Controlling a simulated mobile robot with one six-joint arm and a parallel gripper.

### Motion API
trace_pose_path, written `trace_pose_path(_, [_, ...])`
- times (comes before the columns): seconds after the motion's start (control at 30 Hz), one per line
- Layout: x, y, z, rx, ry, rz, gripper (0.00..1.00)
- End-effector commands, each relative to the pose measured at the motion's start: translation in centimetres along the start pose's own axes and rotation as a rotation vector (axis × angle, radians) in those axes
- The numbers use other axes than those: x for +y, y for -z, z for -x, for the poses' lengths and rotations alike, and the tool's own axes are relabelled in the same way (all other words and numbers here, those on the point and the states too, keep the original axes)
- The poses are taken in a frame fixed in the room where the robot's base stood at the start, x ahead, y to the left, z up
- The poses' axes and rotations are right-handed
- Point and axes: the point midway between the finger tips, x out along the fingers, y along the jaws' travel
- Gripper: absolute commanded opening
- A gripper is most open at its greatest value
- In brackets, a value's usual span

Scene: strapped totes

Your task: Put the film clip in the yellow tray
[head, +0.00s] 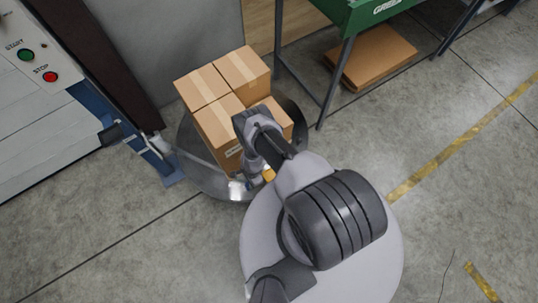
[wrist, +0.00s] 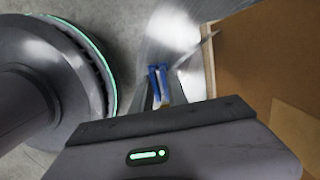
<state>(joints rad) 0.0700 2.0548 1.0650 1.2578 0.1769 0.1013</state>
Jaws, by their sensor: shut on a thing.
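My gripper (head: 246,183) is low beside the front of the box stack, over the edge of the round metal plate. In the wrist view, a small blue two-pronged piece (wrist: 158,82), which looks like the film clip, shows just past the dark wrist housing. No yellow tray can be made out.
Taped cardboard boxes (head: 222,85) stand on the round metal plate (head: 205,178), close to my arm. A machine with start and stop buttons (head: 38,65) stands at left. A green bench (head: 362,14) is behind, with flat cardboard (head: 372,55) beneath. Floor at right is clear.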

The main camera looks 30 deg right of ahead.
Motion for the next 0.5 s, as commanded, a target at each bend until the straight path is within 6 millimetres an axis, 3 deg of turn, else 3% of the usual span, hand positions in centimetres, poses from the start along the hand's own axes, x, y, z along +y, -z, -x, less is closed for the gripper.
trace_pose_path(0.2, [-0.5,8.0,-0.8,0.0,0.004,-0.007,0.0])
trace_pose_path(0.3, [-0.6,10.6,-0.4,0.0,0.003,-0.004,0.0])
trace_pose_path(0.43, [-0.6,12.1,0.0,-0.002,0.0,0.0,0.0])
trace_pose_path(0.5, [-0.6,12.3,-0.9,-0.002,0.0,0.0,0.0])
